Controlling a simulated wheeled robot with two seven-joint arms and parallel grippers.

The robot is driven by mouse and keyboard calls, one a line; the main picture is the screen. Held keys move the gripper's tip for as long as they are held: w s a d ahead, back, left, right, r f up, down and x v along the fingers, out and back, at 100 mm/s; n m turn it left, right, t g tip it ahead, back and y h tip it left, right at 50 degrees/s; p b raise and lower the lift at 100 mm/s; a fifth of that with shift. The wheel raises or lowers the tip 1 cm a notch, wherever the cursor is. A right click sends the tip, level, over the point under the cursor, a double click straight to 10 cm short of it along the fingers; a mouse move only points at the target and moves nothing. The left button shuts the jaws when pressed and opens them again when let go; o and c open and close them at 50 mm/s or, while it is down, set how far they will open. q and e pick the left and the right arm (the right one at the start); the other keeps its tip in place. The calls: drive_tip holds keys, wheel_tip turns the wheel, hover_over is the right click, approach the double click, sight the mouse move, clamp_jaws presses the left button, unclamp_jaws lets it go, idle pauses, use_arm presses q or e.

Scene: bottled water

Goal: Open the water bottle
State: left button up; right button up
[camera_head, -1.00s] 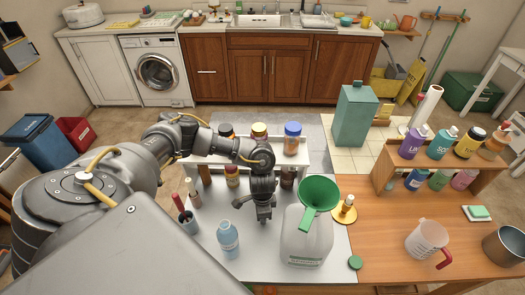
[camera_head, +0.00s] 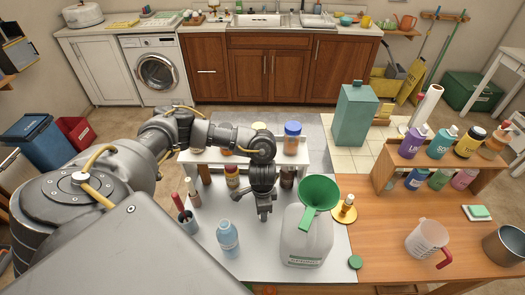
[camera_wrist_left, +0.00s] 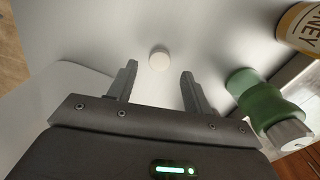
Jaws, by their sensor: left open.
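The water bottle (camera_head: 228,240) is light blue and stands upright at the front left of the grey table section. My left gripper (camera_head: 264,216) points down to the right of the bottle and slightly behind it, apart from it. In the left wrist view its two fingers (camera_wrist_left: 157,88) are spread, with nothing between them. A small white round disc (camera_wrist_left: 159,60) shows beyond the fingertips; I cannot tell what it belongs to. My right gripper is not in view.
A large jug (camera_head: 306,240) with a green funnel (camera_head: 319,194) stands right of the gripper. A cup (camera_head: 188,222) with handles is left of the bottle. A white shelf (camera_head: 205,158) with jars is behind. A green bottle (camera_wrist_left: 258,100) is close to the right finger.

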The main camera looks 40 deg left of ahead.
use_arm(q)
wheel_tip(320, 180, up, 8)
drive_tip(key=shift+r, duration=0.1)
idle(0.4)
